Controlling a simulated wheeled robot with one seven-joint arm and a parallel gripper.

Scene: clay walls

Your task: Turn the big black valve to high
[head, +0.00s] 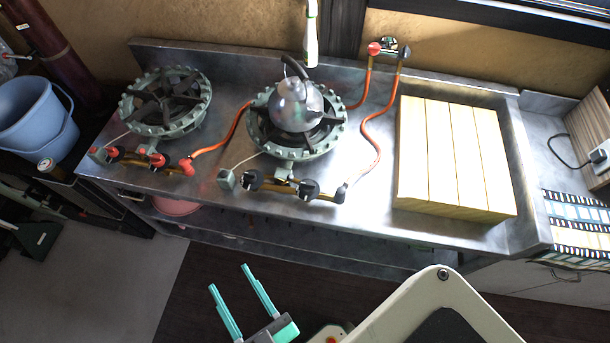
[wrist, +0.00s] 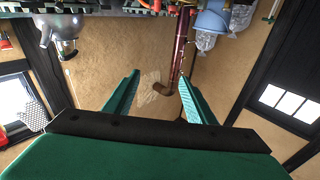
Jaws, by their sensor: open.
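Two black valves sit on the brass pipe at the front of the right burner (head: 297,125): a left black valve (head: 253,180) and a right black valve (head: 308,189). The right one looks slightly larger, but I cannot be sure which is the big one. Their exact settings are too small to read. My gripper (head: 228,277) has teal fingers spread apart and empty. It is in front of the counter, below the valves in the head view, apart from them. In the wrist view my gripper (wrist: 158,75) also shows open with nothing between the fingers; the valves cannot be made out there.
A grey kettle (head: 298,106) sits on the right burner. The left burner (head: 165,102) has red valves (head: 157,159). Orange hoses (head: 374,130) cross the metal counter. Pale wooden blocks (head: 450,155) lie at right. A blue bucket (head: 38,115) stands at far left.

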